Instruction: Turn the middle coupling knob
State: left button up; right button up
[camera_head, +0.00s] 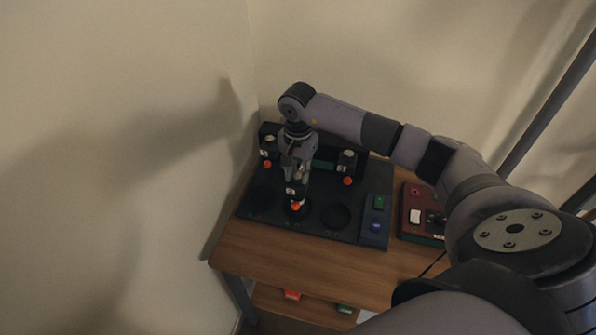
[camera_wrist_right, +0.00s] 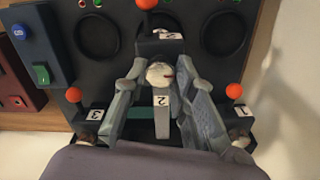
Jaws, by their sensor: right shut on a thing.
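The middle coupling unit, labelled 2 (camera_head: 291,191), stands on the dark panel (camera_head: 262,227) with an orange ball (camera_head: 295,206) at its front. My right gripper (camera_head: 299,175) reaches down onto it from above. In the right wrist view, the fingers of my right gripper (camera_wrist_right: 162,78) are closed in from both sides on the pale round middle knob (camera_wrist_right: 160,75). The 2 label (camera_wrist_right: 161,100) shows between the fingers. In the head view the gripper hides most of the knob. My left gripper is not in view.
Two similar units with orange balls stand left (camera_head: 266,164) and right (camera_head: 347,181) of the middle one. The panel has dark round openings, a green switch (camera_head: 379,202) and a blue button (camera_head: 376,226). A red box (camera_head: 416,200) sits to the right on the wooden table (camera_head: 300,271).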

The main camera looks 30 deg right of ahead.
grip_shut()
jog(key=m+b, duration=0.3)
jog(key=shift+f+m, duration=0.15)
jog(key=shift+m, duration=0.25)
jog(key=m+b, duration=0.2)
jog(key=m, duration=0.2)
jog(key=m+b, duration=0.2)
jog(key=m, duration=0.3)
jog(key=shift+m, duration=0.4)
jog(key=m+b, duration=0.1)
jog(key=m, duration=0.3)
jog(key=shift+r, duration=0.2)
jog(key=shift+m, duration=0.3)
